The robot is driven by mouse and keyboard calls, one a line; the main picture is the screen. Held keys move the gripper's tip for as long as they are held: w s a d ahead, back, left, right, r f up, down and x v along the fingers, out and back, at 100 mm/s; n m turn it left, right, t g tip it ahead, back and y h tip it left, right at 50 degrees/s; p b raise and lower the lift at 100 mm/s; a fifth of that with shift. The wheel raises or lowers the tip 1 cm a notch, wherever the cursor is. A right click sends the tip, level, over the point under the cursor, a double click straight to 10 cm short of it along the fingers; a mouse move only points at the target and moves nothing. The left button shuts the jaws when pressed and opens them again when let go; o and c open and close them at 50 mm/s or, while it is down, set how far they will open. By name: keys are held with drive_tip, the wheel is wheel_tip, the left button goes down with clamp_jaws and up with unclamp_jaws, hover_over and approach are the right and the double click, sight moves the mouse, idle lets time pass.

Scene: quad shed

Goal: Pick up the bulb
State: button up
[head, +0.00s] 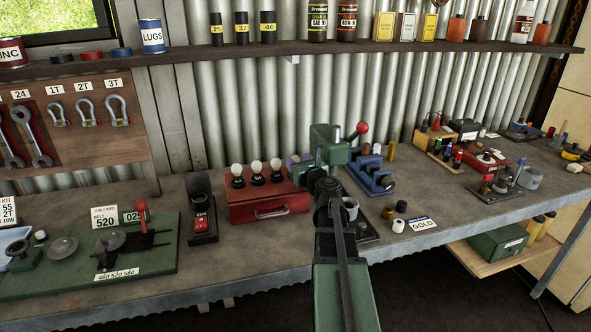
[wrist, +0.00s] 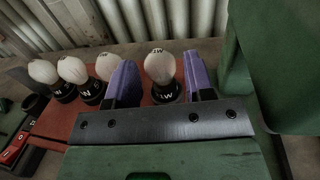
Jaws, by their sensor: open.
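Several white bulbs with black bases stand upright in a row on a red box (head: 270,206). In the head view three show: a left bulb (head: 237,170), a middle bulb (head: 256,168) and a right bulb (head: 276,165). In the wrist view another bulb (wrist: 160,66), with small dark lettering on its glass and base, stands between the purple fingers of my gripper (wrist: 160,76). The fingers are open, one on each side, with visible gaps. In the head view my gripper (head: 300,160) is at the box's right end, and that bulb cannot be made out.
A green press with a red knob (head: 362,128) stands close to the right of my gripper. A black stand with a red label (head: 201,212) is left of the box. A blue rack (head: 370,174) stands to the right. The shelf (head: 290,59) runs above.

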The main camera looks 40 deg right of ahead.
drive_tip(key=x, duration=0.4)
drive_tip(key=shift+w, duration=0.4)
drive_tip(key=shift+s, duration=0.1)
drive_tip(key=c, duration=0.7)
